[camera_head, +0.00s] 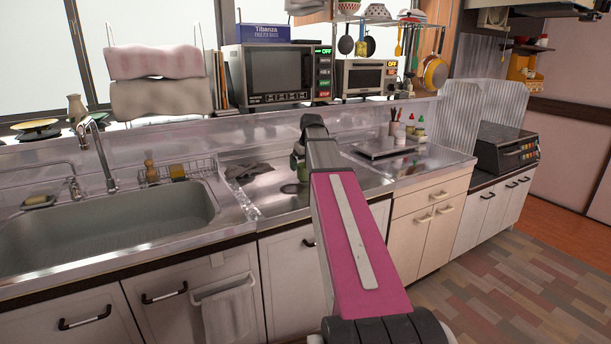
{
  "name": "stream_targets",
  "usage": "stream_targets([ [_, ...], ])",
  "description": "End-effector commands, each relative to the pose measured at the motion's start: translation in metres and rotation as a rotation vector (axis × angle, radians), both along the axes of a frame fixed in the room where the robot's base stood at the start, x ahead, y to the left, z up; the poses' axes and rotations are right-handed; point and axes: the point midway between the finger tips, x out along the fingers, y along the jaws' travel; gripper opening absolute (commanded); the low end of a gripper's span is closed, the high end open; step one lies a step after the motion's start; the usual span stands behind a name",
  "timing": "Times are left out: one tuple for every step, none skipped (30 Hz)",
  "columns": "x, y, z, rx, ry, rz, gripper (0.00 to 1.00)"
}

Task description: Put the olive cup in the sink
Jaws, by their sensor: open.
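The sink (190,215) is a wide steel basin set in the counter on the left. A small olive-green cup (302,174) stands on the counter right of the sink, partly hidden by my arm. My gripper (298,158) is at the far end of my arm, directly above or around the cup. It is open. The forearm hides much of the gripper, and I cannot tell whether the fingers touch the cup.
A grey cloth (248,171) lies on the counter between sink and cup. A wire rack (178,172) with a sponge and bottle stands behind the sink, near the faucet (103,155). A microwave (275,75) is on the shelf behind. Bottles (411,124) stand right.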

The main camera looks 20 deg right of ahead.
Motion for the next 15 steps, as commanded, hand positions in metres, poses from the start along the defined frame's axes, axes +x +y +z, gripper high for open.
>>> stream_targets([
  [0.0,-0.001,-0.008,0.001,0.001,-0.001,1.0],
  [0.001,-0.002,-0.012,0.001,0.001,-0.001,1.0],
  [0.003,-0.001,-0.018,0.001,0.001,0.0,1.0],
  [0.004,-0.001,-0.021,0.001,0.001,0.0,1.0],
  [0.005,-0.001,-0.024,0.001,0.001,0.0,1.0],
  [0.006,-0.001,-0.027,0.001,0.001,0.0,1.0],
  [0.006,-0.001,-0.029,0.0,0.0,0.0,1.0],
  [0.007,-0.001,-0.03,0.0,0.0,0.0,1.0],
  [0.007,-0.001,-0.031,0.0,-0.001,0.0,1.0],
  [0.007,-0.001,-0.031,0.0,-0.001,0.0,1.0],
  [0.007,-0.001,-0.031,0.0,-0.001,0.0,1.0],
  [0.007,-0.001,-0.031,0.0,-0.001,0.0,1.0],
  [0.007,-0.001,-0.031,0.0,-0.001,0.0,1.0],
  [0.007,-0.001,-0.031,0.0,-0.001,0.0,1.0],
  [0.007,-0.001,-0.031,0.0,-0.001,0.0,0.94],
])
